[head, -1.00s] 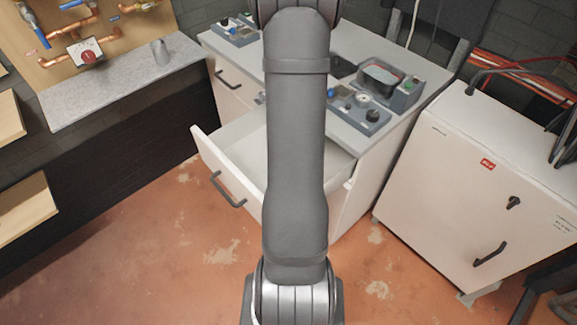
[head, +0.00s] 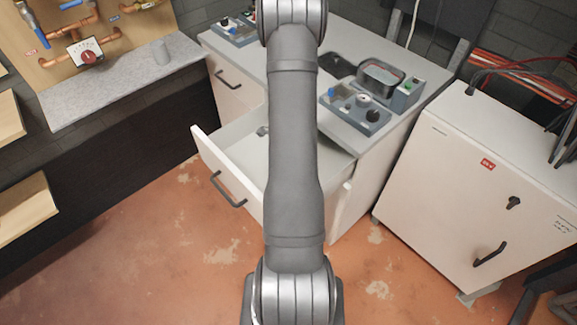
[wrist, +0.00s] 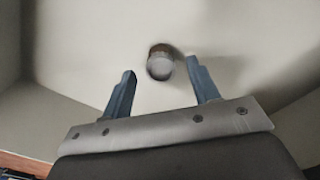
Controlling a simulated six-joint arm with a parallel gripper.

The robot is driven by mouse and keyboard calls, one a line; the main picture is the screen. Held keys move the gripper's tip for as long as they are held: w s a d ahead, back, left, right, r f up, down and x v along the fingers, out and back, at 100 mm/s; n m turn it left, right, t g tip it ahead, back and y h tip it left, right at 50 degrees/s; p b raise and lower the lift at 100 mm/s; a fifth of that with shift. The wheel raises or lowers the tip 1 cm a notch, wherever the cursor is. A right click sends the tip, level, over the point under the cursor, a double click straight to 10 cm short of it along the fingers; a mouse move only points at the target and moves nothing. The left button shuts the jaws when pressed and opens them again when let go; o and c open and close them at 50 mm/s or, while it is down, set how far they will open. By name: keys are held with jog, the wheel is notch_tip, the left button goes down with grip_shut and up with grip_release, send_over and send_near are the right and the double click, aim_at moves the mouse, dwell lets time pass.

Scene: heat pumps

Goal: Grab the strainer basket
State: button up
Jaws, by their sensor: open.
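A small round metal piece with a brownish rim (wrist: 160,62), which appears to be the strainer basket, is on the pale drawer floor in the wrist view. My gripper (wrist: 161,67) is open and empty, with its two blue fingers apart. The piece shows just beyond and between the fingertips; I cannot tell the exact gap. In the head view my arm hides the gripper and part of the drawer. A small grey shape (head: 262,130) shows inside the open drawer beside my arm; I cannot tell what it is.
The open drawer (head: 236,150) has raised walls around the space inside. Above it is the worktop (head: 345,40) with a control panel (head: 355,115) and a dark tray (head: 381,77). A white cabinet (head: 470,190) stands at the right.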

jog(key=shift+a+f, duration=0.1)
jog(key=shift+f, duration=1.4)
jog(key=c, duration=1)
jog(key=shift+c, duration=0.2)
